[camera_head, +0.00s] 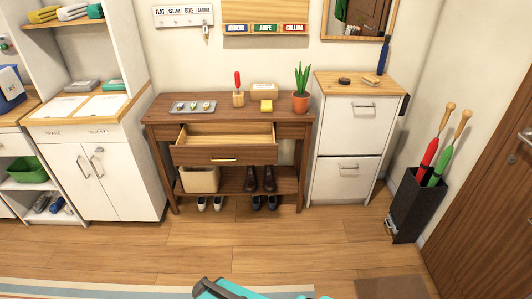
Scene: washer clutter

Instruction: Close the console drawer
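The wooden console (160,107) stands against the back wall in the middle of the view. Its drawer (195,156) is pulled out toward me, and its inside looks empty. The drawer front has a small brass handle (224,160). A teal and dark part of my own body shows at the bottom edge, well short of the console. I cannot make out my gripper's fingers in this view.
A potted plant (301,102), a tray (193,107) and small items stand on the console. Shoes and a basket (199,180) are below. A white cabinet (340,170) is at right, beside an umbrella stand (416,208).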

